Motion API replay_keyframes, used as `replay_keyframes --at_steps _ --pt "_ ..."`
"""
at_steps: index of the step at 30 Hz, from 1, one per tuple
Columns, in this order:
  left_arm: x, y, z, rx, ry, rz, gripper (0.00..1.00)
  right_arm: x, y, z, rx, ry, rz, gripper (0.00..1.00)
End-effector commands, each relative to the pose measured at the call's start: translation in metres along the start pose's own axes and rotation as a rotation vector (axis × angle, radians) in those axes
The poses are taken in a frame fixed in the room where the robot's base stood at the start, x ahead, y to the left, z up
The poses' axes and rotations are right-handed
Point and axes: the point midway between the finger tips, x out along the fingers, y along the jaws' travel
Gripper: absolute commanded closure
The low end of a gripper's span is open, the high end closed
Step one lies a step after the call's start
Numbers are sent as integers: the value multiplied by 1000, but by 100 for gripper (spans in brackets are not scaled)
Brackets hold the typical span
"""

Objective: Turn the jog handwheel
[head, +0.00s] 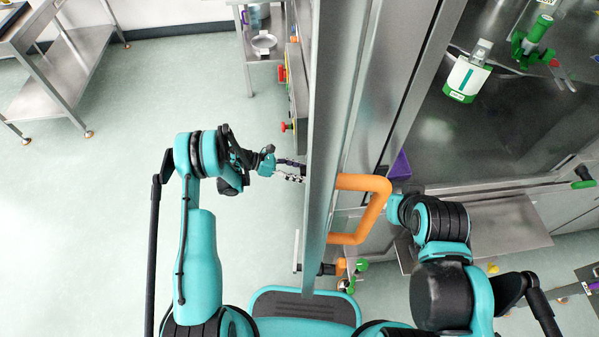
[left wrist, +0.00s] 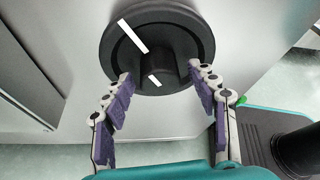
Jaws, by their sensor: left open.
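The jog handwheel (left wrist: 185,38) is a round black wheel with a raised middle and white marks, mounted on a grey panel at the top of the left wrist view. I cannot make it out in the head view. My left gripper (left wrist: 160,75) is open, with its two purple-padded fingers spread at the wheel's lower part, one on each side of the raised middle. Whether they touch it I cannot tell. In the head view the left gripper (head: 291,169) reaches the left side of the machine's tall metal post. My right arm is by the orange handle; its fingers are hidden.
A tall metal post (head: 330,120) stands in the middle. An orange handle (head: 374,208) sticks out to its right. A red button (head: 287,127) is on the panel above my left gripper. A steel table (head: 62,75) stands far left. The floor at left is clear.

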Motion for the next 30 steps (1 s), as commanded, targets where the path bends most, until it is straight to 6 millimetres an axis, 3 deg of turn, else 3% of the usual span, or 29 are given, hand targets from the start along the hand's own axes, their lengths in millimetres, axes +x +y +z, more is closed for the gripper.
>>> replay_keyframes --at_steps 3,9,10,15,24,30 --pt "0 0 0 0 0 0 44 0 0 0 0 0 0 42" --pt "0 0 0 0 0 0 97 0 0 0 0 0 0 42" --pt "0 0 0 0 0 0 100 0 0 0 0 0 0 42" --pt "0 0 0 -31 -1 -14 100 0 0 0 0 0 0 42" --pt "0 2 0 -306 -1 -128 100 0 0 0 0 0 0 42" --pt "0 2 0 -346 0 -144 100 0 0 0 0 0 0 42"
